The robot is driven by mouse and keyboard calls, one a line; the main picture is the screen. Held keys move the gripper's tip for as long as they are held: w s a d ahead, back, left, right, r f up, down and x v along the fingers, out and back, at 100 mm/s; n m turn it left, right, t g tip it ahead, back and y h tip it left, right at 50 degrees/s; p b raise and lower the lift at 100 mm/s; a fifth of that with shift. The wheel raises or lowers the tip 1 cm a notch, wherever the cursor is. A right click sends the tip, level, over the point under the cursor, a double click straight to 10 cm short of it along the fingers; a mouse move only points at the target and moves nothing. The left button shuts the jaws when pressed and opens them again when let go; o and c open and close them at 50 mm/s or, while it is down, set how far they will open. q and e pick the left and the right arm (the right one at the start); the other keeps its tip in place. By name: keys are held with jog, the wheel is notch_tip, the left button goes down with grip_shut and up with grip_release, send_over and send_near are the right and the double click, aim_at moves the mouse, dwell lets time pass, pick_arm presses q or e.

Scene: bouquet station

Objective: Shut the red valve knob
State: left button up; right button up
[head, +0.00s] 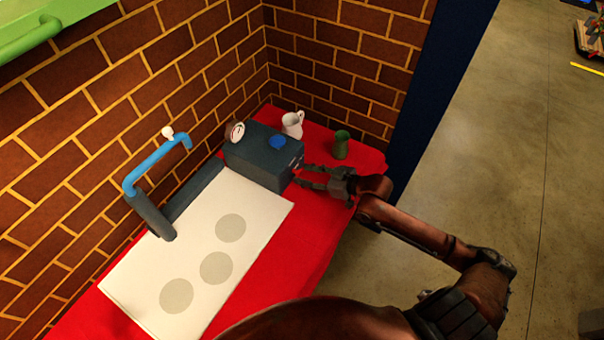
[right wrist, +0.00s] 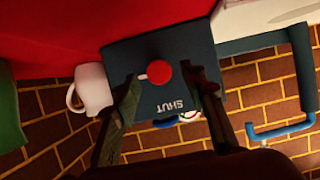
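The red valve knob (right wrist: 160,72) is on the face of a dark blue-grey box (right wrist: 118,55), with a small white mark beside it. The upside-down word SHUT is on the same face. In the head view the box (head: 252,158) stands on the red table against the brick wall; the red knob cannot be made out there. My right gripper (head: 304,176) is open in front of the box's right face. In the right wrist view its fingers (right wrist: 160,76) appear on either side of the knob; I cannot tell whether they touch it. My left gripper is not in view.
The box carries a blue knob (head: 278,142) and a gauge (head: 236,132). A white jug (head: 292,124) and a green vase (head: 341,145) stand close behind my right gripper. A blue pipe (head: 150,168) rises over a white board (head: 255,204) with grey discs.

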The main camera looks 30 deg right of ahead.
jog(key=shift+w+a+f, duration=0.3)
jog(key=shift+w, duration=0.2)
jog(key=shift+c, duration=0.3)
grip_shut()
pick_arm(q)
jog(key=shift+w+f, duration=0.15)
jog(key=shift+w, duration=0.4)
